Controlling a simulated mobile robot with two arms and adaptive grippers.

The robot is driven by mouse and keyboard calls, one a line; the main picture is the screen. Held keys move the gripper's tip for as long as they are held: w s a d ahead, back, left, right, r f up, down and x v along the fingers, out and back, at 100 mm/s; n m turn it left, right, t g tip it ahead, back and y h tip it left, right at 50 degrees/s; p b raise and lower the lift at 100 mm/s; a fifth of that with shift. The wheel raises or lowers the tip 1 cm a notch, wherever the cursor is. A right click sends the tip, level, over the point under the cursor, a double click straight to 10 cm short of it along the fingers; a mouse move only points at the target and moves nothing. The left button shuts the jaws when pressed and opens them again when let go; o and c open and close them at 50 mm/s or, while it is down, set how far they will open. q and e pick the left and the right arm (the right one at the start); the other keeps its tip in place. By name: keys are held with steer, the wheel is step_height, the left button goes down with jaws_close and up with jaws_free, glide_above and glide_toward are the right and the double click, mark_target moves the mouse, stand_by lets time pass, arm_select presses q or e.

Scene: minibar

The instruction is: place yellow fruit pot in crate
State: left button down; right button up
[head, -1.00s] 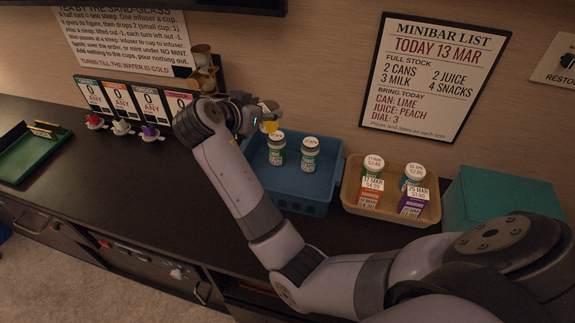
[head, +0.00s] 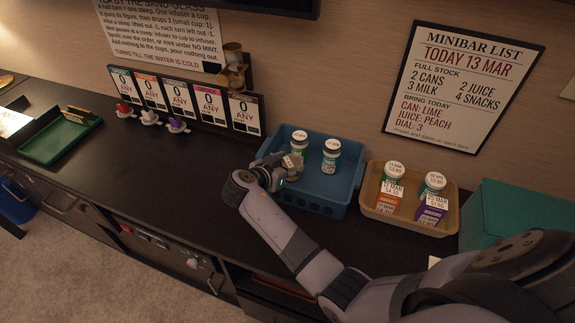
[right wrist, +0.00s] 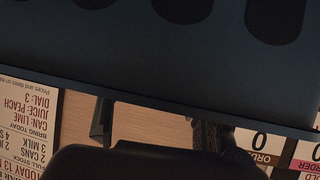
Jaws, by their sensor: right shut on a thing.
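The blue crate (head: 322,209) stands on the dark counter, and two white-lidded pots with green labels (head: 299,142) (head: 331,155) stand upright at its back. My right gripper (head: 284,173) is at the crate's left front part, shut on a small pot, the yellow fruit pot (head: 292,161). Only its pale labelled lid shows clearly; the gripper hides its body, and I cannot tell whether it touches the crate floor. In the right wrist view, the crate's dark blue wall with holes (right wrist: 130,60) fills the top; the pot cannot be made out there. My left gripper is not in view.
A tan tray (head: 382,214) with pots and small cartons is right of the crate, then a teal box (head: 510,222). Several number cards (head: 180,97) and small coloured-topped items stand at the back left. A green tray (head: 58,142) is far left. The counter's left middle is clear.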

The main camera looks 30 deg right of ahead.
steer(key=shift+f, duration=0.25)
steer(key=o, duration=0.8)
steer(key=shift+f, duration=0.1)
steer(key=shift+c, duration=0.2)
steer(key=o, duration=0.5)
steer(key=shift+r, duration=0.2)
